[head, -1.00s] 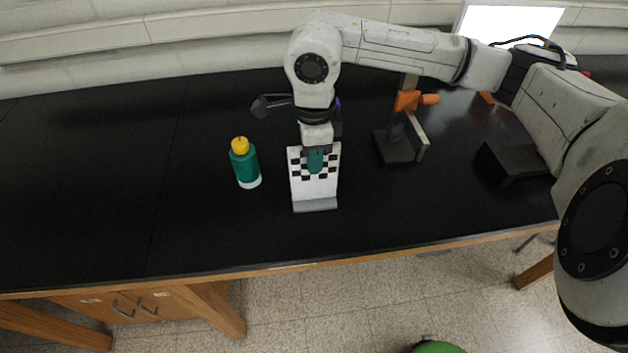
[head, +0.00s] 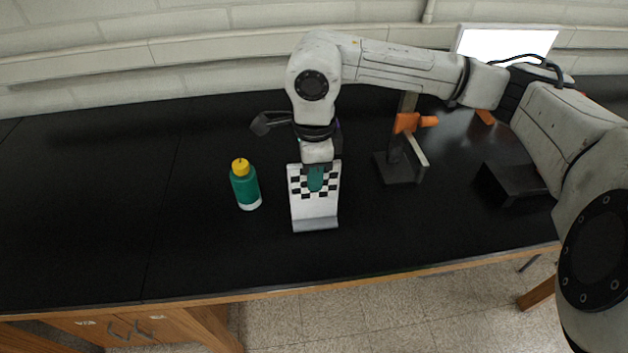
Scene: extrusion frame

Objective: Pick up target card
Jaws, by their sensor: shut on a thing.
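The target card (head: 314,207) is a white panel with a black checker pattern on its upper part and a grey strip along its lower edge. It is near the middle of the black bench in the head view. My gripper (head: 316,186) is at the upper part of the card, with its teal fingertip in front of the checker pattern. It is shut on the card. The fingers hide part of the pattern. I cannot tell whether the card's lower edge touches the bench.
A green bottle with a yellow cap (head: 245,186) stands left of the card. A dark stand with an orange clamp (head: 406,123) is to the right. A dark block (head: 510,184) lies further right. The bench (head: 80,210) is clear at left and front.

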